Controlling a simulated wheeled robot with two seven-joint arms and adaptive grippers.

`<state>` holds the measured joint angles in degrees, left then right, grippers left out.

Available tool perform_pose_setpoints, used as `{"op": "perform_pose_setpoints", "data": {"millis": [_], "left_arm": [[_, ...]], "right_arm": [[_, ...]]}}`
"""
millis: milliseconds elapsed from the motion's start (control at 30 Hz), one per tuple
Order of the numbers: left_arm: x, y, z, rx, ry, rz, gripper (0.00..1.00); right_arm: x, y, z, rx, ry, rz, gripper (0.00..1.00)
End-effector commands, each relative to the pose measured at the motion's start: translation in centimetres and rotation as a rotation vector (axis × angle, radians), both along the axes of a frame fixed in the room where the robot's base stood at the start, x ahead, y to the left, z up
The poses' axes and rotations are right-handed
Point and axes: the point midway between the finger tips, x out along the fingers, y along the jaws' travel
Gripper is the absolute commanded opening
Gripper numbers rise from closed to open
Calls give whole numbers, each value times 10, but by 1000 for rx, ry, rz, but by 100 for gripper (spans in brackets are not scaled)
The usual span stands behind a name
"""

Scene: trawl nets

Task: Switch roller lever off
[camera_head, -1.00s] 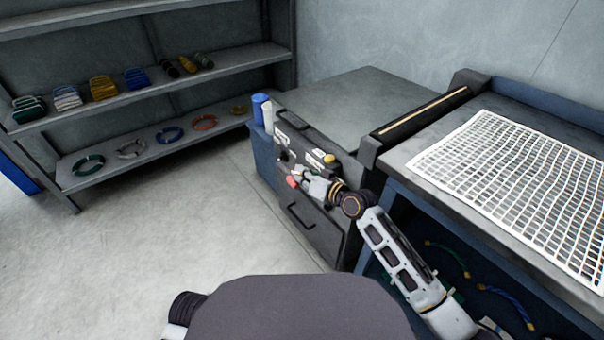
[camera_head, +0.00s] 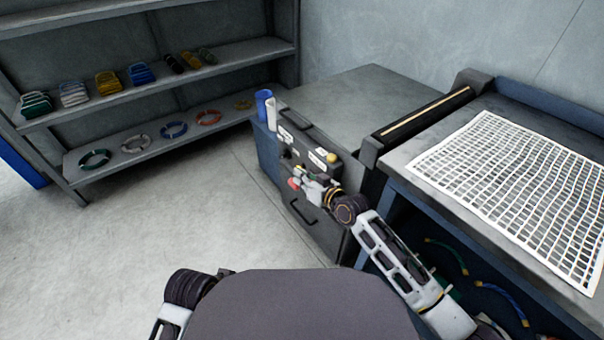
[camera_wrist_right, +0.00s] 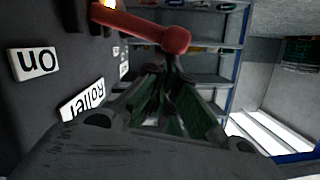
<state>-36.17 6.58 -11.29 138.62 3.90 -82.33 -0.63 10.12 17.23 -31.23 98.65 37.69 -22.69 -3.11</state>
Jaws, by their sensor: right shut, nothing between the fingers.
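The red roller lever (camera_wrist_right: 150,30) shows large at the top of the right wrist view, its rounded end above my fingertips. In the head view it is a small red spot (camera_head: 294,184) on the front of the dark control panel. Labels reading "On" (camera_wrist_right: 36,63) and "Roller" (camera_wrist_right: 82,103) appear upside down on the panel in the wrist view. My right gripper (camera_wrist_right: 172,72) is shut and empty, its tips close to the lever's end; contact cannot be told. In the head view my right gripper (camera_head: 303,178) is at the panel. My left gripper is out of view.
A yellow knob (camera_head: 332,157) sits on the panel, with a drawer handle (camera_head: 302,213) below. Blue (camera_head: 263,104) and white (camera_head: 271,115) cylinders stand at its far end. A workbench with a white net (camera_head: 520,180) is at right, shelves (camera_head: 150,105) at left. The floor between is clear.

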Motion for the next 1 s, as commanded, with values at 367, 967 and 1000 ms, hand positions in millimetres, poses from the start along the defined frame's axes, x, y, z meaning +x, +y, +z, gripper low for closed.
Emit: {"op": "perform_pose_setpoints", "data": {"millis": [367, 967, 1000], "left_arm": [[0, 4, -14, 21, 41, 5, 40], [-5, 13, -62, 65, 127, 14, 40], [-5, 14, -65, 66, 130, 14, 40]], "right_arm": [[-5, 6, -7, -93, -66, 1, 0], [-14, 19, -35, -380, -273, 1, 0], [-15, 20, -38, -403, -289, 1, 0]]}}
